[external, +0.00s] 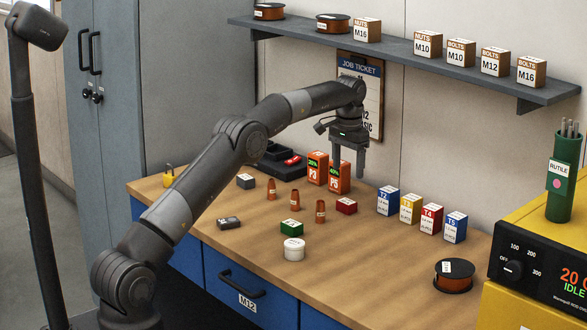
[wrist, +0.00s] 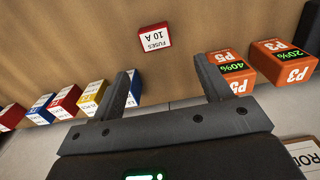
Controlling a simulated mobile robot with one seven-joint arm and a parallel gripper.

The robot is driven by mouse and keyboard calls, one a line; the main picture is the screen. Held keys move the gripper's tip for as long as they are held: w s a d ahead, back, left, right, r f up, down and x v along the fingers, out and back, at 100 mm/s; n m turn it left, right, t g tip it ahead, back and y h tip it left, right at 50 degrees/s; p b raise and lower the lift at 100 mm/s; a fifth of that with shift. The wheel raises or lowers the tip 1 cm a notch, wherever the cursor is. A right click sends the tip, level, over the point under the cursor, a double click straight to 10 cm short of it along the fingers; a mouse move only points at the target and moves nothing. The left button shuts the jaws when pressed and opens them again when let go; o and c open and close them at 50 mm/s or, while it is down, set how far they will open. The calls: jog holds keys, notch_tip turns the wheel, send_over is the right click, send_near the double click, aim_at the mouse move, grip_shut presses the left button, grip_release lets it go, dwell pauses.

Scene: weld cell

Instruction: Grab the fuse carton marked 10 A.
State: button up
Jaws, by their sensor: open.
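The fuse carton (wrist: 154,38) is a small red box with a white label reading "FUSES 10 A", upside down in the wrist view. In the external view a small red box (external: 346,206), its label too small to read, lies on the bench in the matching place, right of and in front of the orange P5 box (external: 339,178). My gripper (external: 348,165) is open and empty above the back of the bench, fingers down. In the wrist view the carton lies beyond my two spread fingertips (wrist: 165,80), apart from them.
The P3 box (external: 317,168) stands beside P5. Cartons in a row, including T2 (external: 387,201), stand to the right. A green box (external: 291,228), a white tub (external: 294,249) and copper-coloured nozzles (external: 320,212) are nearby. A shelf (external: 400,45) overhangs the back.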

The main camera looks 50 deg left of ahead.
send_over(346, 202)
jog(key=w, duration=0.1)
jog(key=f, duration=0.5)
jog(key=shift+a, duration=0.35)
jog(key=shift+s+d+f, duration=0.1)
jog(key=shift+s+f, duration=0.05)
jog(key=shift+f, duration=0.75)
jog(key=shift+s+d+f, duration=0.1)
jog(key=shift+s+f, duration=0.05)
jog(key=shift+f, duration=0.7)
jog(key=shift+s+d+f, duration=0.1)
jog(key=shift+s+f, duration=0.05)
jog(key=shift+f, duration=0.75)
jog(key=c, duration=1.1)
